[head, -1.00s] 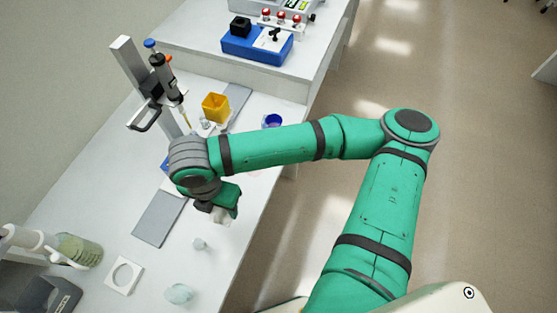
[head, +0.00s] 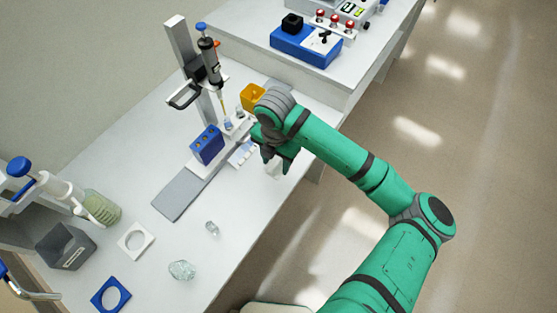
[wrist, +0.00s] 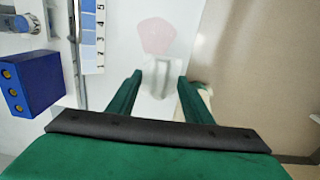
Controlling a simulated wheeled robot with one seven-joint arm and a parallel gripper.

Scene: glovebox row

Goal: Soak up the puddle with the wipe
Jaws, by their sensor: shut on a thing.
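The pink puddle (wrist: 158,37) lies on the white bench top, ahead of my fingers in the wrist view. In the head view my arm hides it. My gripper (wrist: 159,78) is shut on the pale wipe (wrist: 154,88), which shows between the two green fingers. The wipe's far end comes close to the puddle's near edge in the picture; I cannot tell whether they touch. In the head view my gripper (head: 273,155) points down near the bench's right edge, with the wipe (head: 273,170) below it.
A blue rack (head: 207,145), a pipette stand (head: 188,60) and an orange box (head: 252,96) stand left of and behind my gripper. A numbered blue strip (wrist: 90,40) lies left of the puddle. Small glass pieces (head: 181,270) lie nearer. The floor drops off at right.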

